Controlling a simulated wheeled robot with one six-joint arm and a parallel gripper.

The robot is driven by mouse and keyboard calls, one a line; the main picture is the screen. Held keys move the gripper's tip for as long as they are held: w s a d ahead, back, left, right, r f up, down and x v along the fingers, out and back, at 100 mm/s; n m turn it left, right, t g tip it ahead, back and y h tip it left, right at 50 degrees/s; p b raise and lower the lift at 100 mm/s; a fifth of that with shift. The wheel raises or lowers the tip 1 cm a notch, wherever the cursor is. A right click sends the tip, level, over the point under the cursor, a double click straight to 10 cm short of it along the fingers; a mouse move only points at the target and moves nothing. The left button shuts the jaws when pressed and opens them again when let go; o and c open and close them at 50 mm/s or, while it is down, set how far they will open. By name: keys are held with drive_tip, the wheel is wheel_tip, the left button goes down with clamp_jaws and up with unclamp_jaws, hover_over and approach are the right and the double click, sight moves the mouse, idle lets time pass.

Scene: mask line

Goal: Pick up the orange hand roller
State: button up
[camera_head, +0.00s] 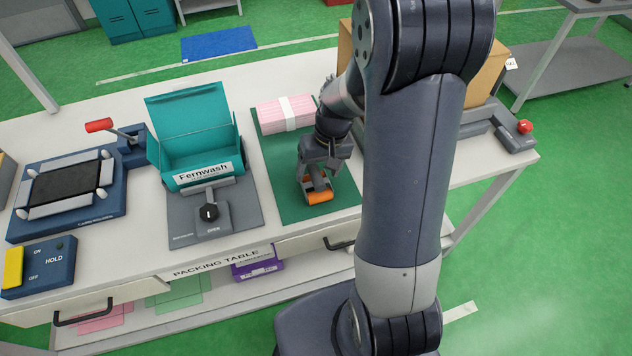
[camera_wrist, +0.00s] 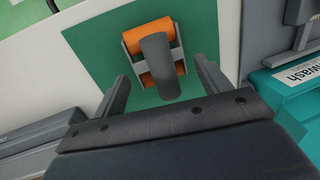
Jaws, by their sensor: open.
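The orange hand roller (camera_head: 318,197) lies on a green mat (camera_head: 287,206) near the front of the packing table. In the wrist view the roller (camera_wrist: 149,31) shows orange cylinders in a grey frame, with a dark grey handle (camera_wrist: 158,62) pointing toward my gripper. My gripper (camera_head: 312,172) is just over the roller in the head view. In the wrist view my gripper (camera_wrist: 163,75) is open, its two fingers apart on either side of the handle's near end. Nothing is visibly held.
A pink bundle with a white band (camera_head: 286,114) lies at the mat's back edge. A teal Fernwash box (camera_head: 198,158) stands left of the mat, behind a black knob (camera_head: 208,212). A cardboard box (camera_head: 487,78) stands behind my arm. The mat's left part is clear.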

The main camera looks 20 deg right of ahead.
sight(316, 171)
drive_tip(key=shift+a+f, duration=0.15)
drive_tip(key=shift+f, duration=0.85)
drive_tip(key=shift+a+f, duration=0.15)
drive_tip(key=shift+f, duration=0.85)
drive_tip(key=shift+c, duration=0.5)
drive_tip(key=shift+w, duration=0.1)
drive_tip(key=c, duration=0.7)
drive_tip(key=shift+c, duration=0.2)
drive_tip(key=shift+r, duration=0.15)
wheel_tip(316, 171, up, 10)
drive_tip(key=shift+f, duration=0.1)
